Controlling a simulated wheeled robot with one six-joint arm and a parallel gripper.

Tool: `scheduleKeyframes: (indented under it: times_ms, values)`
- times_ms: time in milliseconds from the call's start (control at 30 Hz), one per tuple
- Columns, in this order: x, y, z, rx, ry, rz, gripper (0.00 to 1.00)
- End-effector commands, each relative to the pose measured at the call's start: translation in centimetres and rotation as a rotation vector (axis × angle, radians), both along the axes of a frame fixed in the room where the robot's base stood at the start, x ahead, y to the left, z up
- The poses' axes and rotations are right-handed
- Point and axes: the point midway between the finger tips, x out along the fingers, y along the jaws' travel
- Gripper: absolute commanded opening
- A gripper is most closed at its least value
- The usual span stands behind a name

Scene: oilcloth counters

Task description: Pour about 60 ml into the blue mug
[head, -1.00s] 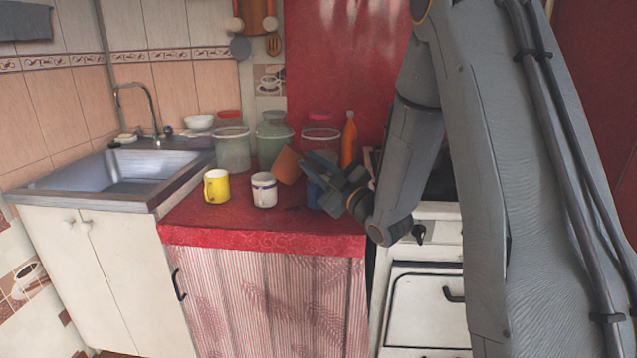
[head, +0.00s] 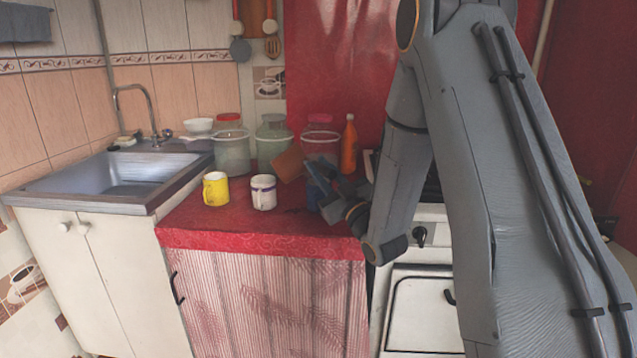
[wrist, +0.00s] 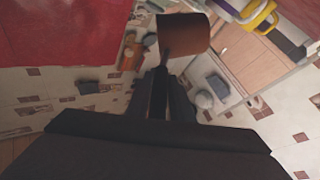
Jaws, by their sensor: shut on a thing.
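My gripper (head: 318,176) is shut on a brown-orange cup (head: 288,164) and holds it tilted above the red counter. The cup also shows in the wrist view (wrist: 184,33), at the ends of the fingers (wrist: 165,75). The blue mug (head: 312,198) stands on the counter below and just right of the cup, mostly hidden behind my gripper. Its opening and contents cannot be seen. No stream of liquid is visible, and the inside of the cup is hidden.
Several large jars (head: 232,152) and an orange bottle (head: 349,146) stand behind. The sink (head: 120,178) is left, the stove (head: 418,280) right. The counter's front strip (head: 255,222) is clear.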

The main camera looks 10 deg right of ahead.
Motion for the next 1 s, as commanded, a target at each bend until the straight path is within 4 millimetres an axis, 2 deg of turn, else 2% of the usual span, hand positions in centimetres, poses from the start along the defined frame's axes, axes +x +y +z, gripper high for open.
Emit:
scheduleKeyframes:
  times_ms: [1000]
  values:
    - [0.07,-0.79,0.35,0.183,0.006,0.001,0.00]
